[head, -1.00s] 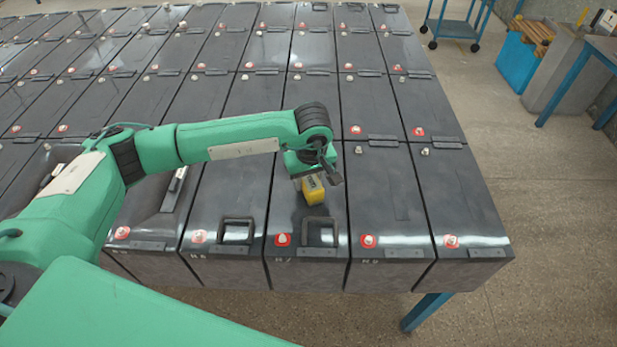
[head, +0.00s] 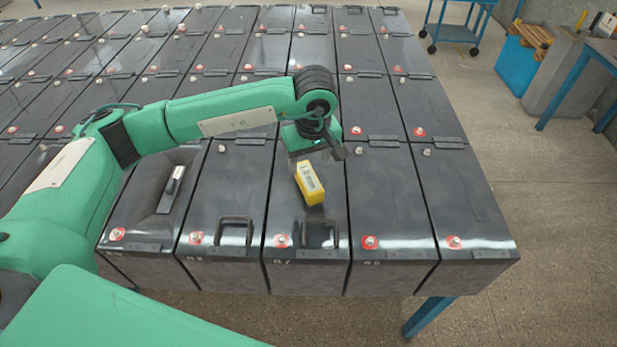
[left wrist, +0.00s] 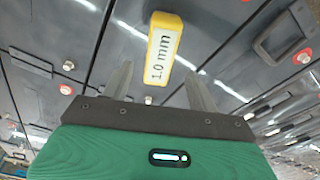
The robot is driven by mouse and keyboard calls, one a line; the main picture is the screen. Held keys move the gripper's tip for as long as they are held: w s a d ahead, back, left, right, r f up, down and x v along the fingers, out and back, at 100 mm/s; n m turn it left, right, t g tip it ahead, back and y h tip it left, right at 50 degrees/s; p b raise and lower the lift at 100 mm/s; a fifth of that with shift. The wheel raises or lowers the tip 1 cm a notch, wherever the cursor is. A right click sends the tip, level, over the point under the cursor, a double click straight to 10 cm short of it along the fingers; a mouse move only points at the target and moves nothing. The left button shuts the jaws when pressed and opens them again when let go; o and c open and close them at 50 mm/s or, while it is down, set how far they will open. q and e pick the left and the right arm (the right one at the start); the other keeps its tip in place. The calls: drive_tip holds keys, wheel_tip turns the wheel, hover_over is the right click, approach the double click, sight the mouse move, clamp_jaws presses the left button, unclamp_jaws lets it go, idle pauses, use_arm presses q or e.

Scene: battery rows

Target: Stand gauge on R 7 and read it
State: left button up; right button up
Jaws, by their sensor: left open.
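The gauge is a yellow block (head: 309,183) with a white label on one face. It rests on the dark top of the battery marked R 7 (head: 296,222), behind its black handle. My right gripper is not in view.
A grey handle-like piece (head: 172,188) lies on the battery further left.

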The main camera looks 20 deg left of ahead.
sight(310, 181)
use_arm(q)
drive_tip(key=shift+s+d+r+b, duration=0.15)
drive_tip(key=shift+r+b, duration=0.1)
drive_tip(key=shift+r, duration=0.95)
drive_tip(key=shift+s+r+b, duration=0.1)
drive_tip(key=shift+r+b, duration=0.1)
drive_tip(key=shift+r, duration=0.95)
drive_tip(key=shift+f, duration=0.1)
